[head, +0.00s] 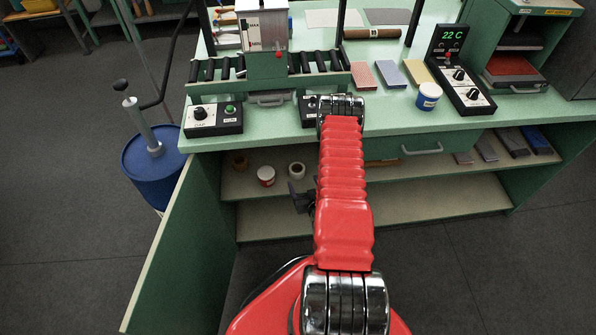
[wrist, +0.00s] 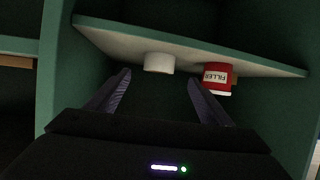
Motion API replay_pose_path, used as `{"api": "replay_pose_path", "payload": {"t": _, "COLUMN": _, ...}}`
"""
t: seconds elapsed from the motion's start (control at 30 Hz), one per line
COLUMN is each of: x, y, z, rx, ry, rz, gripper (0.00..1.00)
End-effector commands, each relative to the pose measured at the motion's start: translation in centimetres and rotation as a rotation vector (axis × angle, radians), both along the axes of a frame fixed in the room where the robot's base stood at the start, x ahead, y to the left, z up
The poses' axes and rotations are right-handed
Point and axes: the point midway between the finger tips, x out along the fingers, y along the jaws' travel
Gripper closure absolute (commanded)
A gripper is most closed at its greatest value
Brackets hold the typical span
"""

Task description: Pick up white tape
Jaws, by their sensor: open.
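The white tape (head: 296,170) is a small pale roll on the upper shelf under the bench, right of a white-and-red can. In the wrist view, which is upside down, the white tape (wrist: 159,63) lies ahead of my gripper (wrist: 159,76), in line with the gap between the fingers. The fingers are open and nothing is held. In the head view my gripper (head: 301,196) is dark and partly hidden behind my red arm, close to the shelf front beside the tape.
The FILLER can (head: 266,175) stands left of the tape; it also shows in the wrist view (wrist: 216,80). A brown roll (head: 240,162) is farther left. The open green door (head: 170,250) bounds the left side.

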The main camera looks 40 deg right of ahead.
Motion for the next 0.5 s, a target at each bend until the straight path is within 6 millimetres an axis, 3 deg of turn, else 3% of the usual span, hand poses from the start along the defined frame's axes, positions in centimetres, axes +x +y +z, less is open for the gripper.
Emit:
{"api": "replay_pose_path", "payload": {"t": 0.23, "x": 2.8, "y": -1.3, "z": -1.2, "rx": -0.001, "ry": -0.001, "rz": 0.001, "gripper": 0.26}}
{"api": "replay_pose_path", "payload": {"t": 0.5, "x": 3.4, "y": -1.6, "z": -1.5, "rx": 0.001, "ry": 0.001, "rz": 0.0, "gripper": 0.26}}
